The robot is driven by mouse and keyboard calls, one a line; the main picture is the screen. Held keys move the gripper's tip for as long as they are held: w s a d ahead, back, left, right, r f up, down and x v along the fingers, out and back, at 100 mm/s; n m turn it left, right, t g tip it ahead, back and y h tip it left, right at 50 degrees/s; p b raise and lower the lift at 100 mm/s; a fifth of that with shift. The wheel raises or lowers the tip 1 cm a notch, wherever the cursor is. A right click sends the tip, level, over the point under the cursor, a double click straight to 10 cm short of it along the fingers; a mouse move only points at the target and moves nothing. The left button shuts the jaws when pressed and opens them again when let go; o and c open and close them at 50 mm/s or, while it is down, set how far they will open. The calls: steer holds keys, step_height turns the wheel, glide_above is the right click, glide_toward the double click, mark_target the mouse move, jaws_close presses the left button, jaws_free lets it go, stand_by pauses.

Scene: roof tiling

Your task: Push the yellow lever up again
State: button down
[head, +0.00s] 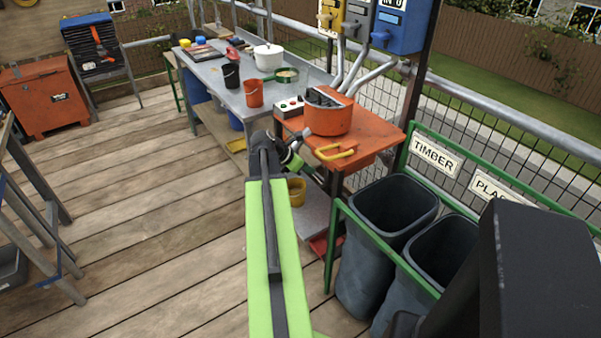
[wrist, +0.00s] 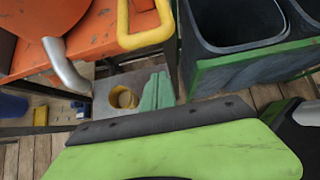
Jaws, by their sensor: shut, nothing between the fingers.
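The yellow lever (head: 335,153) is a bent bar at the front edge of the orange machine table (head: 376,137). In the wrist view the lever (wrist: 146,40) hangs at the top centre, with its lower bend near the table edge. My gripper (head: 298,164) is to the left of the lever and a little lower in the head view, partly hidden by my arm. Its green fingers (wrist: 157,92) look shut and empty, below the lever in the wrist view and apart from it in the picture. The distance in depth is hard to tell.
An orange pot (head: 328,112) with a grey spout stands on the table, beside a button box (head: 290,106). A yellow bucket (head: 297,191) stands beneath. Dark bins (head: 392,205) in a green frame (head: 362,225) crowd the right.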

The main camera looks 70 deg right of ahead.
steer(key=shift+s+d+r+p, duration=0.35)
steer(key=shift+d+r+p, duration=0.3)
steer(key=shift+p, duration=0.25)
steer(key=shift+s+d+r+p, duration=0.4)
steer(key=shift+r+p, duration=0.3)
steer(key=shift+p, duration=0.2)
steer(key=shift+w+r, duration=0.1)
